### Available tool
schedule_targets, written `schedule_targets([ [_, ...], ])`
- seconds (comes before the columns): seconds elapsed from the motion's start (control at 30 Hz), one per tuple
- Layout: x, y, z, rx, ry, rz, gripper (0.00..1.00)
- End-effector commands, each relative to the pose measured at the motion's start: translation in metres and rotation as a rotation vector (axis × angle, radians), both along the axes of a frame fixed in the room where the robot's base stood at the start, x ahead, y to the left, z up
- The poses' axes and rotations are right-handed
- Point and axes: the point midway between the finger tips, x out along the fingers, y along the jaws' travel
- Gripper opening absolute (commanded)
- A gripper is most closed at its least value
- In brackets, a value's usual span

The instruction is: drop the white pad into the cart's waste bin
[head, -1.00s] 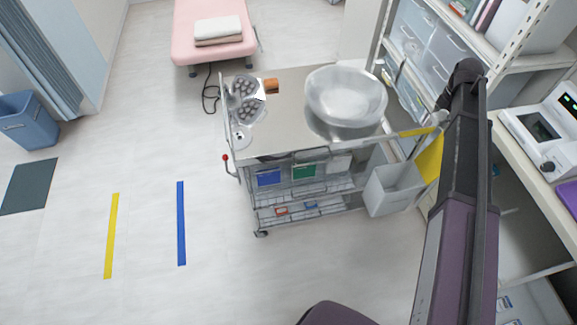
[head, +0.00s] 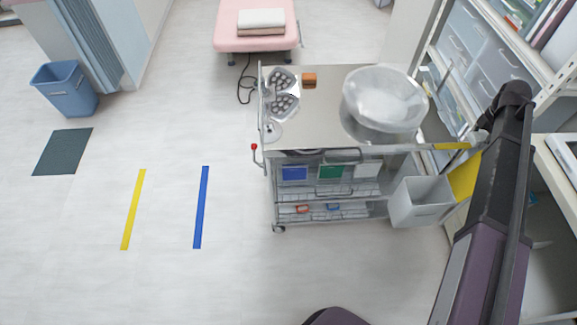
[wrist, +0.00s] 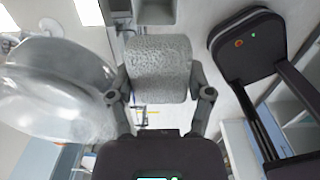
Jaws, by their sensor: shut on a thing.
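The white pad (wrist: 160,68), a textured pale block, is held between the two fingers of my gripper (wrist: 162,92) in the wrist view. My gripper is shut on it. In the head view my arm reaches over the right side of the cart, and I cannot make out the pad there. The cart's waste bin (head: 420,203) is a light grey, open-topped box at the cart's right end, left of my arm. The steel cart (head: 325,128) stands in the middle.
A large clear bowl (head: 385,100) stands on the cart's right side, with metal trays (head: 283,92) at its left. A yellow panel (head: 464,178) is beside the waste bin. Another bin, blue (head: 65,90), stands at far left. Shelving (head: 480,60) rises at right.

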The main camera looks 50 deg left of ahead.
Motion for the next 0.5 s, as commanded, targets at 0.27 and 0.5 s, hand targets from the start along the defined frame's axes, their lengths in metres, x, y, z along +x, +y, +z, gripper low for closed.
schedule_targets([
  [0.27,0.000,0.000,-0.025,0.000,0.000,-0.001,0.22],
  [0.5,0.000,-0.001,-0.032,0.000,0.000,-0.001,0.22],
])
